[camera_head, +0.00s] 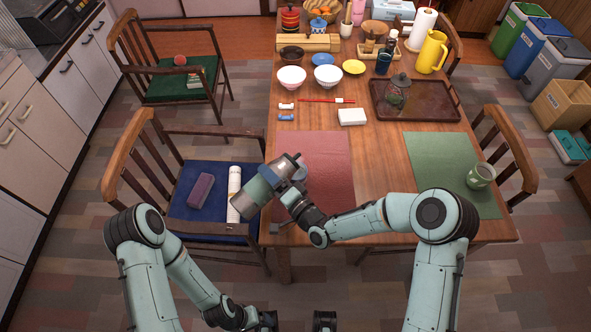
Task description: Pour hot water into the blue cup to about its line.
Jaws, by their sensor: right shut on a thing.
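My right gripper (287,190) is shut on a metallic grey-green flask (262,187) near the front left of the table. The flask is tilted, with its dark top end toward the upper right over the pink mat (327,160) and its base toward the lower left. A small grey-blue rounded shape (301,173) shows beside the flask's top; it may be the blue cup, mostly hidden by the flask and gripper. No water stream or water level can be made out. My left gripper (262,319) is low at the bottom edge, away from the table; its fingers are unclear.
A green mat (440,155) with a green cup (480,176) lies at right. A dark tray (440,112) holds a glass pot (397,90). A dark blue tumbler (384,63) and yellow pitcher (432,52) stand farther back. A blue-cushioned chair (180,222) is at left.

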